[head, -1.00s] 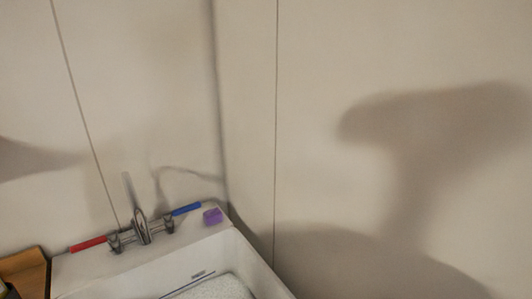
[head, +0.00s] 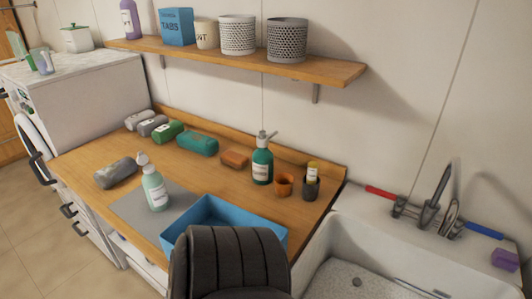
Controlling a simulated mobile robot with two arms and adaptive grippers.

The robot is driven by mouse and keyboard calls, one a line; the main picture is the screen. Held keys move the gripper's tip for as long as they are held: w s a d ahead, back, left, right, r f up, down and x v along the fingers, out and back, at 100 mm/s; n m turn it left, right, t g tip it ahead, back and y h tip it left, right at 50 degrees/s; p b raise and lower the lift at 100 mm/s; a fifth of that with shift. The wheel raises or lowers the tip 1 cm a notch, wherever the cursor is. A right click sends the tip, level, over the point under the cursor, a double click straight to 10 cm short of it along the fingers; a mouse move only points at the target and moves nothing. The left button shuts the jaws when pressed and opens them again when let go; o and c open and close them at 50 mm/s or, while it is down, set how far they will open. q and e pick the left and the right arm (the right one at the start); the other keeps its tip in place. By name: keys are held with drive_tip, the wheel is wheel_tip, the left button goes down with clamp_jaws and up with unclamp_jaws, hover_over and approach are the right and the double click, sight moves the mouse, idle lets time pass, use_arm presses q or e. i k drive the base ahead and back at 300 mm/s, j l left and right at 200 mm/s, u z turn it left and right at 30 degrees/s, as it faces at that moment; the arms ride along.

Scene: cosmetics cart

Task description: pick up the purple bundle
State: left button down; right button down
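No clearly purple bundle shows. Several rolled bundles lie on the wooden counter: a grey one (head: 115,172) at the front left, a green one (head: 168,131), a teal one (head: 197,144), and pale and grey ones (head: 145,122) at the back left. A small purple block (head: 505,259) sits on the sink's back right rim; I cannot tell whether it is a bundle. A purple bottle (head: 130,18) stands on the shelf. Neither gripper is in view.
A blue tray (head: 207,207) sits at the counter's front, partly hidden by a dark ribbed shape (head: 230,262). A wooden shelf (head: 330,70) overhangs the counter. A white sink (head: 335,232) adjoins its right end.

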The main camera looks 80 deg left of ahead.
sight(105, 178)
drive_tip(key=u, duration=3.55)
drive_tip(key=i+j+z, duration=0.15)
drive_tip(key=z, duration=2.5)
drive_tip(key=j+u, duration=0.1)
drive_tip(key=u, duration=2.45)
